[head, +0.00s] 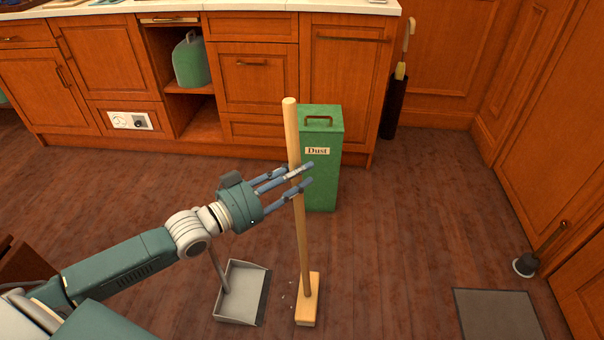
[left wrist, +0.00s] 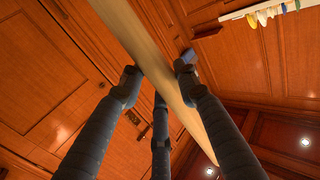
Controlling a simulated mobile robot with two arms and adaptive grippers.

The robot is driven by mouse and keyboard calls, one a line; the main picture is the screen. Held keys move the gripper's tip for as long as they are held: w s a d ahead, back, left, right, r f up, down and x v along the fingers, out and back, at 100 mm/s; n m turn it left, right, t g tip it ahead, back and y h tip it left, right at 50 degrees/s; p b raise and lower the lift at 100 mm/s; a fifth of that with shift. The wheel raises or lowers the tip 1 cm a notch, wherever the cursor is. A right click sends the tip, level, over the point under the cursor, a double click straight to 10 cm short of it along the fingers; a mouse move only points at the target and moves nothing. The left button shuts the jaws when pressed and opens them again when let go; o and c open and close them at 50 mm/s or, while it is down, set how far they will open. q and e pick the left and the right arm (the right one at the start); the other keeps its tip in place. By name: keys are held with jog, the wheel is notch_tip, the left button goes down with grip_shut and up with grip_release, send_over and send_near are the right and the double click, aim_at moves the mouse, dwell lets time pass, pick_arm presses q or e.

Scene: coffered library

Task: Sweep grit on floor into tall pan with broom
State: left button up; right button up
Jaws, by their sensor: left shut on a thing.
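My left gripper (head: 300,178) is shut on the wooden handle of the broom (head: 302,235), about a third of the way down from its top. The left wrist view shows the fingers (left wrist: 158,85) around the pale handle (left wrist: 145,42). The broom stands nearly upright, its block head (head: 307,313) at the floor. The tall pan (head: 242,293), grey with a long handle, stands left of the broom head; my arm hides its upper handle. A few small pale bits of grit (head: 291,294) lie on the floor between pan and broom head. My right gripper is not in view.
A green bin labelled "Dust" (head: 322,175) stands behind the broom, against wooden cabinets (head: 255,80). A grey mat (head: 497,314) and a dark plunger-like object (head: 526,264) are at the right. The floor between broom and mat is clear.

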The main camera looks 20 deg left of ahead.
pick_arm(q)
jog(key=s+a+p, duration=0.1)
jog(key=s+a, duration=0.1)
jog(key=a, duration=0.6)
jog(key=shift+r, duration=0.15)
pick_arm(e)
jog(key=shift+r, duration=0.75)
pick_arm(q)
jog(key=shift+s+p, duration=0.1)
jog(key=shift+p, duration=0.25)
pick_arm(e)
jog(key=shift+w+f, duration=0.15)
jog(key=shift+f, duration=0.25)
pick_arm(q)
jog(key=shift+p, duration=0.3)
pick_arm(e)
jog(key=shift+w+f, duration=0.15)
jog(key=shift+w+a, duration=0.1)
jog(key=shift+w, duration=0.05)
